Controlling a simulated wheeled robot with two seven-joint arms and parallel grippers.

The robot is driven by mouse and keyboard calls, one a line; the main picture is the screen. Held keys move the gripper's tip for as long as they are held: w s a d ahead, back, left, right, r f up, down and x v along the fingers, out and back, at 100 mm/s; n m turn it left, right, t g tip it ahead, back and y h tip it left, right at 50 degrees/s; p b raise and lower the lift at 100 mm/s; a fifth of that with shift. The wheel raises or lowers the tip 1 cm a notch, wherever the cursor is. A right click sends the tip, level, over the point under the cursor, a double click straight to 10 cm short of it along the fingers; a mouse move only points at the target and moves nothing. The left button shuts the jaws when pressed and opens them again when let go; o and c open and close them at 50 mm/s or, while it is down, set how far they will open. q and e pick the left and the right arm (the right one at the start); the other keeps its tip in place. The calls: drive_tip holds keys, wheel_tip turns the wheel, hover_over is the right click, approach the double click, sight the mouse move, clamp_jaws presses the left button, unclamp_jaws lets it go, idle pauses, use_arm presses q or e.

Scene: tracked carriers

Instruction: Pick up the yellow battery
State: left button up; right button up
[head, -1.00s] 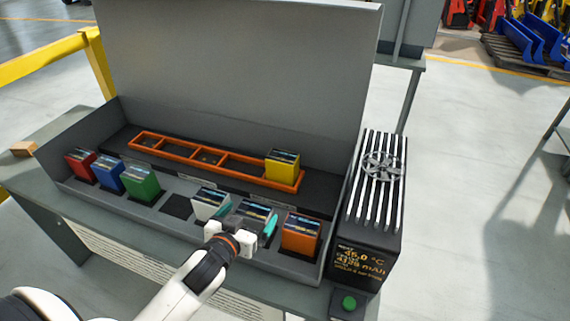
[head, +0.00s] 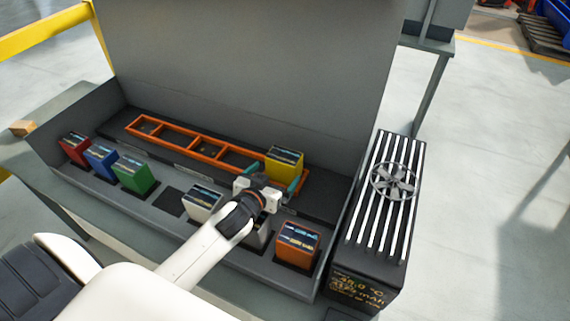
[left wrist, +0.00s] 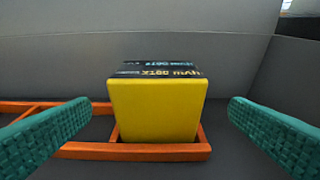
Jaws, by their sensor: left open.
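The yellow battery (head: 284,162) stands upright in the rightmost compartment of the orange rack (head: 205,154). In the left wrist view the yellow battery (left wrist: 155,106) is centred, with its dark labelled top facing up. My left gripper (head: 272,178) is open just in front of it. Its teal fingers lie to either side of the battery in the left wrist view (left wrist: 158,130), with clear gaps and no contact. The other rack compartments look empty. My right gripper is out of view.
The grey front row holds red (head: 75,149), blue (head: 101,161), green (head: 134,174), white (head: 201,203) and orange (head: 297,245) batteries. A tall grey back panel (head: 240,70) rises behind. A black finned unit with a fan (head: 380,220) stands at right.

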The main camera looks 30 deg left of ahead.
sight(284, 160)
use_arm(q)
drive_tip(key=shift+w+f, duration=0.15)
drive_tip(key=shift+w, duration=0.55)
drive_tip(key=shift+w+f, duration=0.15)
drive_tip(key=shift+w, duration=0.15)
drive_tip(key=shift+w+a, duration=0.1)
drive_tip(key=shift+w, duration=0.15)
drive_tip(key=p+x, duration=0.1)
drive_tip(key=x, duration=0.3)
drive_tip(key=shift+w+a, duration=0.1)
drive_tip(key=shift+w, duration=0.4)
drive_tip(key=shift+c, duration=0.2)
drive_tip(key=c, duration=1.5)
drive_tip(key=shift+r+p, duration=0.25)
drive_tip(key=shift+p, duration=0.05)
